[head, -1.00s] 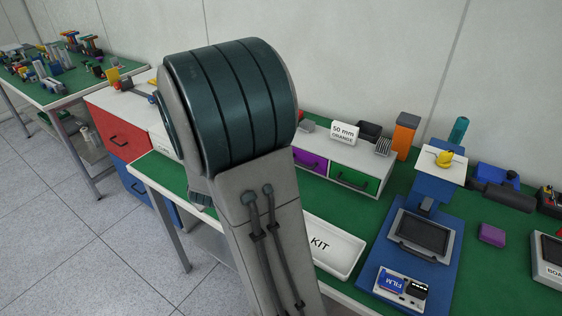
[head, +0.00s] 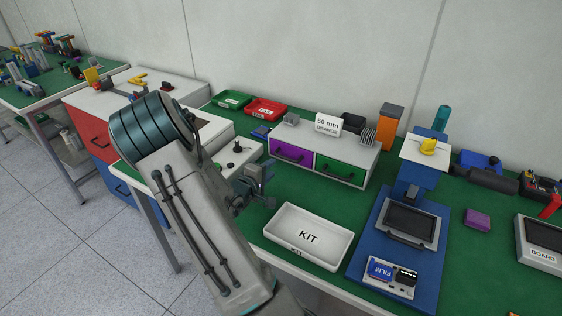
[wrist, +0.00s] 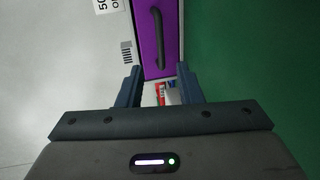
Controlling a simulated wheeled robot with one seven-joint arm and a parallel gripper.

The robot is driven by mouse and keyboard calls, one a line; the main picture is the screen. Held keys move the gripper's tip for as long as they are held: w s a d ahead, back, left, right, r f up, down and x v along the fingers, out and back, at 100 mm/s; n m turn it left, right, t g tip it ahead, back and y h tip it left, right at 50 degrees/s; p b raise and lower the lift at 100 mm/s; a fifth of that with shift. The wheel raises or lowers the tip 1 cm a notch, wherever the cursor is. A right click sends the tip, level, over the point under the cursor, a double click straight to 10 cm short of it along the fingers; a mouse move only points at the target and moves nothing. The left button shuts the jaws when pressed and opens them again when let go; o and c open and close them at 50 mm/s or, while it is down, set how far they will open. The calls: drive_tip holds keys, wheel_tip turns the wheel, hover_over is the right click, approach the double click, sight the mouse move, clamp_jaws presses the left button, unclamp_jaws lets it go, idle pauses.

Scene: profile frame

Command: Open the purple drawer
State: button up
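The purple drawer (head: 292,154) is the left one of two in a white cabinet on the bench. It looks closed, its front flush with the cabinet, with a dark bar handle. In the wrist view the purple drawer front (wrist: 171,48) is at top centre, its handle (wrist: 158,38) upright in the picture. My gripper (wrist: 158,80) is open there, with nothing between its fingertips; the handle lies above and beyond them, apart. In the head view my gripper (head: 262,188) is in front and left of the drawer, partly hidden by my arm.
A green drawer (head: 340,170) adjoins on the right. A white KIT tray (head: 308,237) lies in front of the cabinet. A red tray (head: 265,109) and a green tray (head: 231,100) stand behind left. A blue stand (head: 405,215) is to the right.

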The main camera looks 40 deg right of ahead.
sight(284, 158)
drive_tip(key=x, duration=0.8)
drive_tip(key=shift+w+d, duration=0.1)
clamp_jaws()
